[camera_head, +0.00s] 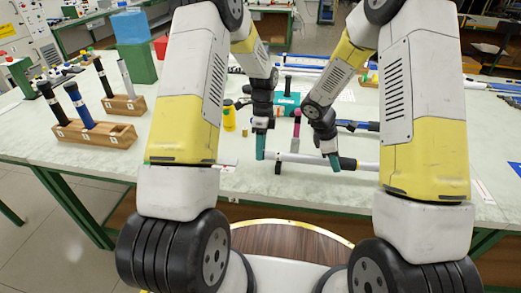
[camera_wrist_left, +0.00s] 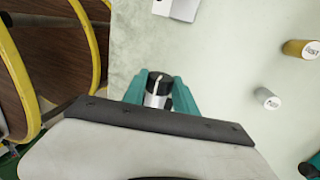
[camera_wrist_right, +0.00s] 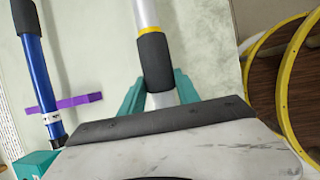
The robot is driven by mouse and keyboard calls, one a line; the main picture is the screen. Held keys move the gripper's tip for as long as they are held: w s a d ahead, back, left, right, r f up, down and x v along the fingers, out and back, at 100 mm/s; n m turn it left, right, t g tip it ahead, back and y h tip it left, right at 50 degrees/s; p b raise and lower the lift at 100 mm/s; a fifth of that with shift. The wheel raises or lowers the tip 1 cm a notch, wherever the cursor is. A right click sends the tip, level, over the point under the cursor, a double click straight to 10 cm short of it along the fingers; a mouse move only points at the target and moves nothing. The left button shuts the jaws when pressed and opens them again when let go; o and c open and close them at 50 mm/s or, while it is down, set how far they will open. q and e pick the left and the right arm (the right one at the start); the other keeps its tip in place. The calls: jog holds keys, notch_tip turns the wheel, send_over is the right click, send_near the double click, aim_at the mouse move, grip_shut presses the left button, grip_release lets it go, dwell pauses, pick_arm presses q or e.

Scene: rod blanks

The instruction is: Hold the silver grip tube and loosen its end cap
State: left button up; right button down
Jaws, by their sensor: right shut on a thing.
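The silver grip tube (camera_head: 308,158) lies level above the front of the table, with a black grip sleeve (camera_head: 347,163) towards its right. My right gripper (camera_head: 335,161) is shut on the tube beside the sleeve; the right wrist view shows the silver tube (camera_wrist_right: 147,12), the black sleeve (camera_wrist_right: 154,62) and a yellow ring. My left gripper (camera_head: 261,148) is at the tube's left end. In the left wrist view its teal fingers stand on both sides of a silver end with a black end piece (camera_wrist_left: 158,77). Whether they press on it is unclear. The end cap's exact seam cannot be made out.
Wooden racks (camera_head: 95,133) with black, blue and silver rods stand at the left. A yellow bottle (camera_head: 229,117) and a small gold cylinder (camera_wrist_left: 300,48) stand behind the left gripper. A blue rod (camera_wrist_right: 40,75) rests on a purple holder (camera_wrist_right: 80,101).

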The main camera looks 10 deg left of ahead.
pick_arm(q)
grip_shut()
jog(key=shift+w+g, duration=0.15)
jog(key=shift+g, duration=0.25)
jog(key=g, duration=0.2)
jog(key=shift+w+f+g, duration=0.2)
jog(key=shift+g, duration=0.1)
jog(key=shift+w+f+g, duration=0.1)
jog(key=shift+w+g, duration=0.1)
jog(key=shift+g, duration=1.8)
jog(key=o, duration=1.1)
grip_release()
